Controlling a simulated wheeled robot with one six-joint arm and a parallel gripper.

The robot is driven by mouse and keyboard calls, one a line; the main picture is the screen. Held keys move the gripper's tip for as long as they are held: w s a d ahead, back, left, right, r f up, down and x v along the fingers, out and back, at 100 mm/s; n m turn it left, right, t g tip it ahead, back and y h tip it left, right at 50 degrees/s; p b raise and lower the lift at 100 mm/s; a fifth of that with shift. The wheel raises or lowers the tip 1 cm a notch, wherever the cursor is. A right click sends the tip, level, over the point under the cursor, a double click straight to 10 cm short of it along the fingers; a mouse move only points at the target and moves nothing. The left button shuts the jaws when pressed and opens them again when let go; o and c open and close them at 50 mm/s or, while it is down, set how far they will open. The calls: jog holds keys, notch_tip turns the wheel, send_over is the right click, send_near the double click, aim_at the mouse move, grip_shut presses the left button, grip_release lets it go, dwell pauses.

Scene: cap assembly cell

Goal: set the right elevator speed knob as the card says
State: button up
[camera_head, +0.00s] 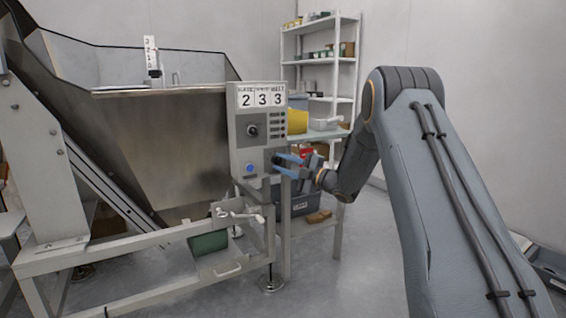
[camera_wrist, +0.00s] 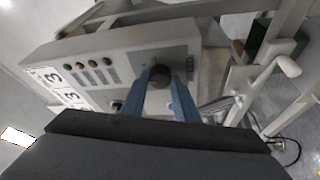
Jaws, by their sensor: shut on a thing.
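The grey control panel (camera_head: 241,105) stands on the right side of the machine. Three white cards (camera_head: 262,98) at its top read 2, 3 and 3; their small captions are too small to read. A dark knob (camera_head: 252,130) sits on the panel's upper part. My gripper (camera_head: 277,162) is at the panel's lower right. In the wrist view its blue fingers are shut on a dark round knob (camera_wrist: 160,77), one finger on each side. The knob's pointer and scale cannot be made out.
A blue button (camera_head: 250,168) is left of my gripper on the panel. Small coloured lamps (camera_wrist: 94,63) sit in a row on the panel. A steel hopper (camera_head: 140,140) stands at left. A rail with a handle (camera_head: 238,216) juts out below the panel.

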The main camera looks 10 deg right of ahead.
jog(key=shift+n, duration=0.7)
jog(key=o, duration=1.1)
jog(key=shift+c, duration=0.2)
jog(key=r+p+v, duration=0.1)
jog(key=p+v, duration=0.1)
jog(key=v, duration=0.5)
jog(key=shift+s+d+f, duration=0.3)
jog(key=shift+s+f, duration=0.05)
